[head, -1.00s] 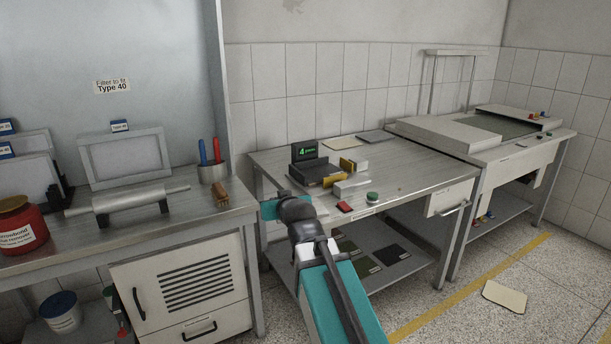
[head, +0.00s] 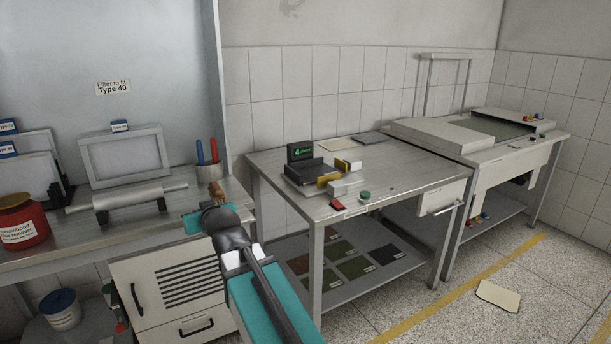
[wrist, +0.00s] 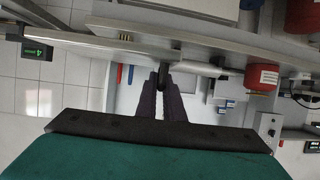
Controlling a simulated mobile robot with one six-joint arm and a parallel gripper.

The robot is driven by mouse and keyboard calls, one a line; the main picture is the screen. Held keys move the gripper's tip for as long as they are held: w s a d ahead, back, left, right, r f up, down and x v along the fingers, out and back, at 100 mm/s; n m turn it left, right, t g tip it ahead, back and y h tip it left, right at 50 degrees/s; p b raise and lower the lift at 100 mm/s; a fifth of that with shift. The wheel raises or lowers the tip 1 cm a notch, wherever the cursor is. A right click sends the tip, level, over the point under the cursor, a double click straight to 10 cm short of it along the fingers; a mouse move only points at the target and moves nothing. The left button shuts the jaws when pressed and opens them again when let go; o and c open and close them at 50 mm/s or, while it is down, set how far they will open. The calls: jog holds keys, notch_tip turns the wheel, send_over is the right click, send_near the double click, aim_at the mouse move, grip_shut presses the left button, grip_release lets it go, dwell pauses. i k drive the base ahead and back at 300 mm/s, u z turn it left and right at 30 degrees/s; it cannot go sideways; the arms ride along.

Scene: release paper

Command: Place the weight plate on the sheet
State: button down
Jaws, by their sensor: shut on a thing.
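My gripper (wrist: 162,92) is shut, with a small dark piece (wrist: 163,73) between its fingertips in the wrist view. This is probably the weight plate, seen edge-on, but its shape is mostly hidden. In the head view my wrist is in front of the left bench, and the fingertips and held piece cannot be made out. Another cream sheet (head: 498,295) lies on the floor at right. I cannot tell which one the task means.
The middle table (head: 410,163) carries a scale with a green display (head: 301,152), small blocks, a red piece (head: 337,204) and a green-topped jar (head: 365,196). The left bench holds a roller (head: 125,197), a red jar (head: 22,225) and a cup of handles (head: 209,177).

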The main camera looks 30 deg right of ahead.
aim_at(318, 174)
jog(key=u, duration=0.05)
jog(key=i, duration=1)
